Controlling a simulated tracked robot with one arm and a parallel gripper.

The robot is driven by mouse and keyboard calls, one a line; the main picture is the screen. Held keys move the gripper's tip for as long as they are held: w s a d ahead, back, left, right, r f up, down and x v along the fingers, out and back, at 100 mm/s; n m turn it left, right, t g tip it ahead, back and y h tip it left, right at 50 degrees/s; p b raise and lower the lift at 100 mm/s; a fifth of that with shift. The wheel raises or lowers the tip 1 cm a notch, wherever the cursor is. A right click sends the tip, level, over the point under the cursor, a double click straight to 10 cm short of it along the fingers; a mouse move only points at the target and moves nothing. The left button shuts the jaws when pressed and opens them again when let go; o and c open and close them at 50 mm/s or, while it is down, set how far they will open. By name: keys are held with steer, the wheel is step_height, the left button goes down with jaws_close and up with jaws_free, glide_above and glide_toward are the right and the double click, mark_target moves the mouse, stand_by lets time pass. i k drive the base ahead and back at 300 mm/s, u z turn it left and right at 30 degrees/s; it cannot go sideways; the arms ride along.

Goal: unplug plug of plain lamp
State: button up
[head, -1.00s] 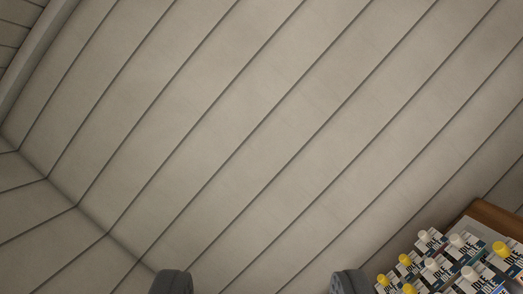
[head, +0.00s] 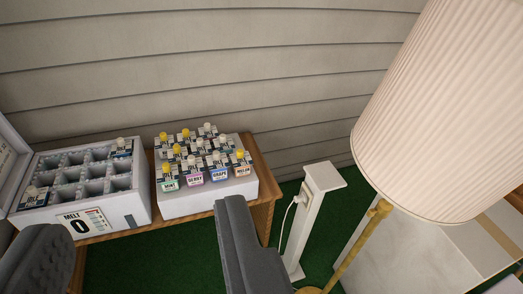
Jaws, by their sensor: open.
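A lamp with a cream pleated shade (head: 435,110) and a brass stem stands at the right in the head view, close to the camera. A white post (head: 310,222) with a flat top stands left of its stem on the green floor. A small pale plug (head: 300,199) sits on the post's left side, with a thin white cord hanging from it. I cannot trace the cord to the lamp. My gripper (head: 140,220) is open and empty, its dark fingers wide apart. The right finger is left of the post and plug in the picture, apart from them.
A wooden table (head: 264,165) against the siding wall bears a white box of bottles (head: 207,203) and a compartmented box labelled MELT (head: 138,208). A pale slab-like surface (head: 400,255) is at lower right. Green floor (head: 180,262) shows between the fingers.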

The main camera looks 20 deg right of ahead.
mark_target(302, 198)
steer(key=z, duration=0.8)
steer(key=k, duration=0.55)
steer(key=u, duration=0.65)
steer(key=i, duration=1.1)
steer(key=u, duration=0.2)
